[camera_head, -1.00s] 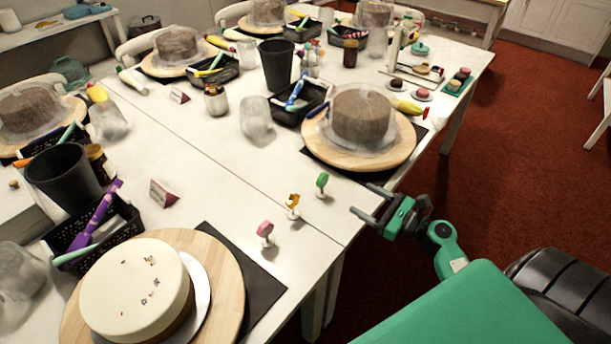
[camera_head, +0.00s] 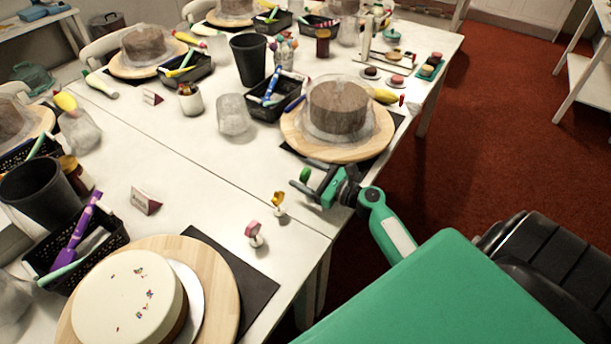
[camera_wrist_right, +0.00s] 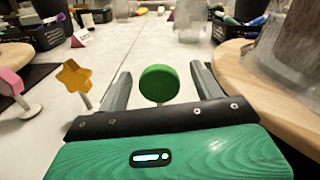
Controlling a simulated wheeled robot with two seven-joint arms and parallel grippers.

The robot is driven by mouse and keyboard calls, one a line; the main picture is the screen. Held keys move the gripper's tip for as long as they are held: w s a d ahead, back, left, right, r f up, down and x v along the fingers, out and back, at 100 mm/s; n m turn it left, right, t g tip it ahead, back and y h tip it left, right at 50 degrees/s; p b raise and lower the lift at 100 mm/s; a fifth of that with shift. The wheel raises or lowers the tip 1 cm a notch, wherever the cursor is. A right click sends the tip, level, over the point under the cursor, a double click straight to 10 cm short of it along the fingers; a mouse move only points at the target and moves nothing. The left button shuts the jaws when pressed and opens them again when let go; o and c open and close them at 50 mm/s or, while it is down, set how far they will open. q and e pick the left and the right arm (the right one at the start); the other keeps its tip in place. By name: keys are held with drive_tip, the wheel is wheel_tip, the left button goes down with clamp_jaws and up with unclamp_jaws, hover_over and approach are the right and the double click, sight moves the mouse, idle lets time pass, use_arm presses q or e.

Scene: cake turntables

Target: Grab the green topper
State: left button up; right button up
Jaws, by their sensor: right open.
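The green topper (camera_head: 305,174) has a round green head and stands upright near the table's right edge. In the right wrist view its head (camera_wrist_right: 159,83) shows between the two fingers, with its lower part hidden behind the gripper's body. My right gripper (camera_head: 307,176) is open, its fingers on either side of the topper; I see no finger touching it. It also shows in the right wrist view (camera_wrist_right: 158,90). My left gripper is out of view.
A yellow star topper (camera_head: 278,198) and a pink topper (camera_head: 252,229) stand nearby. A wooden turntable (camera_head: 350,152) with a wrapped brown cake (camera_head: 338,106) is just beyond my gripper. A white cake (camera_head: 128,296) stands at the front left.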

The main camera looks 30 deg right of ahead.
drive_tip(key=x, duration=0.2)
drive_tip(key=shift+w+a, duration=0.2)
drive_tip(key=shift+w, duration=0.1)
drive_tip(key=c, duration=1.1)
